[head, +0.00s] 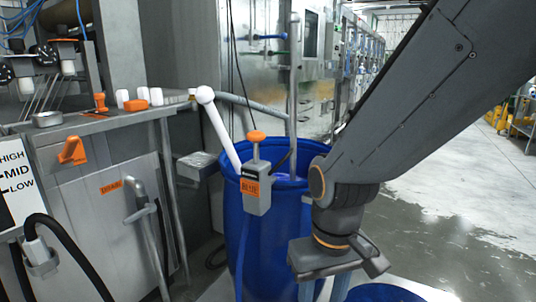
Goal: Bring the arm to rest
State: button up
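My arm comes in from the upper right and bends down at its wrist. My gripper (322,258) hangs low in the head view, in front of the blue barrel and a little to its right. A grey box with an orange knob (256,190) sits at the barrel's front rim.
A steel bench (95,122) at left carries a metal dish (47,119), orange pieces and white caps. A HIGH/MID/LOW sign (12,180) and black hose stand at far left. A white-handled lever (216,125) leans over the barrel. Another blue lid (385,292) lies below my gripper. Open floor is at right.

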jog(key=s+d+r+m+p, duration=0.1)
jog(key=d+r+m+p, duration=0.2)
jog(key=d+r+p, duration=0.6)
notch_tip(320, 180, up, 2)
jog(key=p, duration=0.4)
jog(key=shift+s+d+r, duration=0.25)
jog(key=shift+s+d, duration=0.15)
jog(key=shift+c, duration=1)
jog(key=shift+a, duration=0.15)
